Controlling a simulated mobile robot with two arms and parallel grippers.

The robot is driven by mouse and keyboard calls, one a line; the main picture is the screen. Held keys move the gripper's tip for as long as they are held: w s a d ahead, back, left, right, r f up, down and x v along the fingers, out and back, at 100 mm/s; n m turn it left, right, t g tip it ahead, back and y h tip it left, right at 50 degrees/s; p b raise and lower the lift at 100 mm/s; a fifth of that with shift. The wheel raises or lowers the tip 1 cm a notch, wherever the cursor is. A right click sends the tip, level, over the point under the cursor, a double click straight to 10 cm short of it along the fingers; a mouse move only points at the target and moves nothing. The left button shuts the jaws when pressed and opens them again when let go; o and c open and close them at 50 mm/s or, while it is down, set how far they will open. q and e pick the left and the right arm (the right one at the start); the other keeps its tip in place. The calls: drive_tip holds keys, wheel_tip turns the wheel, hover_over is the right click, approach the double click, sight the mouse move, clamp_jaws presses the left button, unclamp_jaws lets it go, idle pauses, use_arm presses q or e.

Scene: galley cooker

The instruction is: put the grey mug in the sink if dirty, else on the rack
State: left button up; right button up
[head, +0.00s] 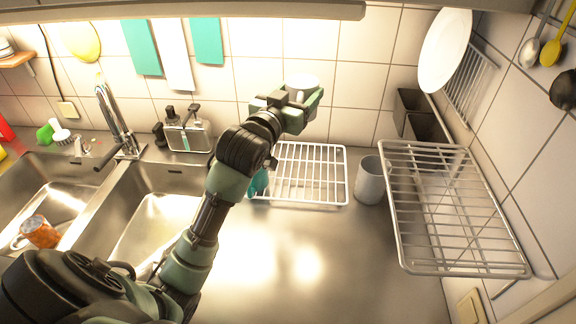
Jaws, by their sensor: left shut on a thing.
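The gripper is raised in front of the tiled wall, in the picture above the back of the white wire rack (347,177), which stands on the counter. The steel double sink (87,212) is at the left, and its left basin holds an orange-patterned mug (40,232). My right gripper is not in view.
A light grey cylindrical vessel (369,182) stands right of the white rack. A raised metal wire shelf (460,268) juts out at the right. A tap (115,120) and a caddy (188,138) stand behind the sink. The front counter (330,270) is clear.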

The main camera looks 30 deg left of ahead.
use_arm(q)
drive_tip(key=f, duration=1.2)
drive_tip(key=f+p, duration=0.1)
drive_tip(key=f, duration=0.6)
drive_tip(key=shift+s+f, duration=0.1)
drive_tip(key=shift+s, duration=0.15)
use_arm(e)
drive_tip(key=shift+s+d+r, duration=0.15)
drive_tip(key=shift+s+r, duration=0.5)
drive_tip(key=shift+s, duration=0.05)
use_arm(q)
drive_tip(key=shift+f, duration=0.1)
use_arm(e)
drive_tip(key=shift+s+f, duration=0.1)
use_arm(q)
drive_tip(key=shift+f, duration=0.4)
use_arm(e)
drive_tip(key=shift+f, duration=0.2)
use_arm(q)
drive_tip(key=shift+f, duration=0.15)
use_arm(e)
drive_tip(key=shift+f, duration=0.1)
